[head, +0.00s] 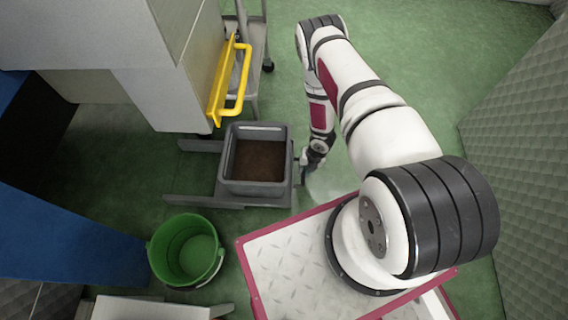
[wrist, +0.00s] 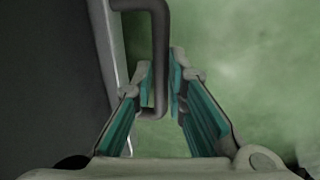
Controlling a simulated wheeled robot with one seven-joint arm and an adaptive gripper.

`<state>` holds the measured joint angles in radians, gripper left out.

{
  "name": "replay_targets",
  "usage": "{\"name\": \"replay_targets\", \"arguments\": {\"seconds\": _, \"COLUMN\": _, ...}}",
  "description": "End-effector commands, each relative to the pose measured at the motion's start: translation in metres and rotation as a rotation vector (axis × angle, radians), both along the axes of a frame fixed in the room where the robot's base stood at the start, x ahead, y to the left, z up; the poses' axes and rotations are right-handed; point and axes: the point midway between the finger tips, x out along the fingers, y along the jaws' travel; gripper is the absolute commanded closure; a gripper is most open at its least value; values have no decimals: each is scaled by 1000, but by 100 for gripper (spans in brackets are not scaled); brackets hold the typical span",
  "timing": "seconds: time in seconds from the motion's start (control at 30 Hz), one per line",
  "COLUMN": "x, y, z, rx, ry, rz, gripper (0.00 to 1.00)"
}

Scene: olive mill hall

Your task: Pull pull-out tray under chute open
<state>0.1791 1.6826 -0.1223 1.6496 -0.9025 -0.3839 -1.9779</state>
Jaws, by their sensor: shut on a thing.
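The pull-out tray (head: 254,187) is a grey box with dark brown matter in it, on a grey rail frame at the foot of the pale chute housing (head: 160,90). A grey bar handle (wrist: 159,50) sticks out from its right side. My gripper (head: 304,165) is at that handle, beside the tray's right wall. In the wrist view, the teal-padded fingers (wrist: 162,85) stand on either side of the bar and are shut on it. The tray's wall fills the left of the wrist view. In the head view my gripper hides part of the handle.
A yellow rail handle (head: 240,80) is on the machine above the tray. A green bucket (head: 186,250) stands on the floor at lower left, near a blue block (head: 60,240). Open green floor lies to the right, with a quilted wall (head: 520,130) at far right.

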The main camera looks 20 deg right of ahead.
Motion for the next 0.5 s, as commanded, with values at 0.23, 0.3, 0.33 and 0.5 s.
{"name": "replay_targets", "arguments": {"seconds": 0.23, "x": -24, "y": -48, "z": -1, "rx": -1, "ry": 3, "rz": -4, "gripper": 100}}
{"name": "replay_targets", "arguments": {"seconds": 0.3, "x": -28, "y": -57, "z": -1, "rx": -1, "ry": 3, "rz": -3, "gripper": 100}}
{"name": "replay_targets", "arguments": {"seconds": 0.33, "x": -30, "y": -61, "z": -1, "rx": 0, "ry": 2, "rz": -4, "gripper": 100}}
{"name": "replay_targets", "arguments": {"seconds": 0.5, "x": -35, "y": -74, "z": -1, "rx": 0, "ry": 1, "rz": -1, "gripper": 100}}
